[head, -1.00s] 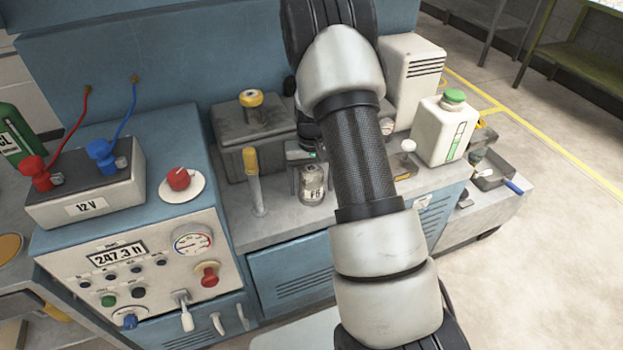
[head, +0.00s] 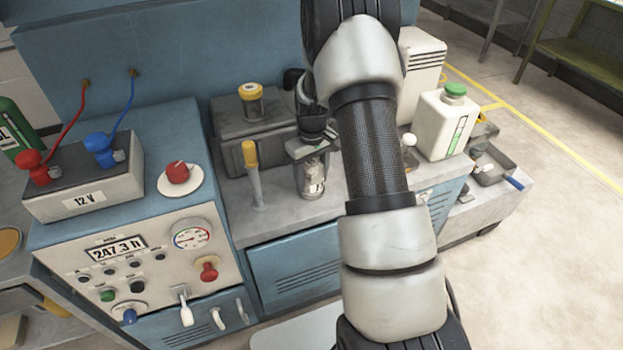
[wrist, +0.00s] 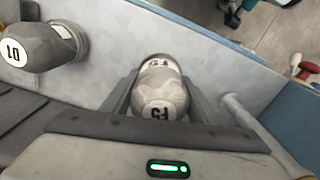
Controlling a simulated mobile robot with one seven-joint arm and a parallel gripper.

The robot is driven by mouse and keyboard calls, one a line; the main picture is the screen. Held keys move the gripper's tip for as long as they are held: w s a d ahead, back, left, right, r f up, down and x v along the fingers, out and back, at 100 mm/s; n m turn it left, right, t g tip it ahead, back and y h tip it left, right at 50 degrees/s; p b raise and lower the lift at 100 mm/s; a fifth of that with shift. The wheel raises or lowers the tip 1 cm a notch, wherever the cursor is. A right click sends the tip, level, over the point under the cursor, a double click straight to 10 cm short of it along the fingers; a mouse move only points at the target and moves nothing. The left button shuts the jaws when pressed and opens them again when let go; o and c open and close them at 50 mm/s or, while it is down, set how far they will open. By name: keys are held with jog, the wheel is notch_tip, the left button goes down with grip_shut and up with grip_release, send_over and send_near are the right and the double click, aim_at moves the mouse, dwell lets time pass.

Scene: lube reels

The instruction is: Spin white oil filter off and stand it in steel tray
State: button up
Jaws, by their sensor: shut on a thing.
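The white oil filter (head: 314,186) is a pale, dented can with a dark-lettered label, standing roughly upright at the front of the grey bench top. My gripper (head: 312,160) reaches down over it and is shut on it. In the wrist view the filter (wrist: 160,92) sits between the two fingers, and its label shows near the top and lower middle. Whether it is still joined to its mount is hidden. A shallow steel tray (head: 492,178) lies at the far right end of the bench, apart from my gripper.
A yellow-topped dipstick handle (head: 252,158) stands left of the filter. A white jug (head: 446,125) with a green cap stands between filter and tray. My arm covers the bench right of the filter.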

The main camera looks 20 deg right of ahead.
jog(key=n, duration=0.5)
dwell(0.3)
jog(key=n+p, duration=0.1)
jog(key=n, duration=0.2)
jog(key=shift+d, duration=0.1)
jog(key=shift+f+n, duration=0.15)
jog(key=shift+n, duration=1.05)
jog(key=n+p, duration=0.2)
jog(key=n, duration=0.1)
jog(key=shift+n, duration=0.3)
jog(key=shift+f+n, duration=0.1)
jog(key=shift+n, duration=0.6)
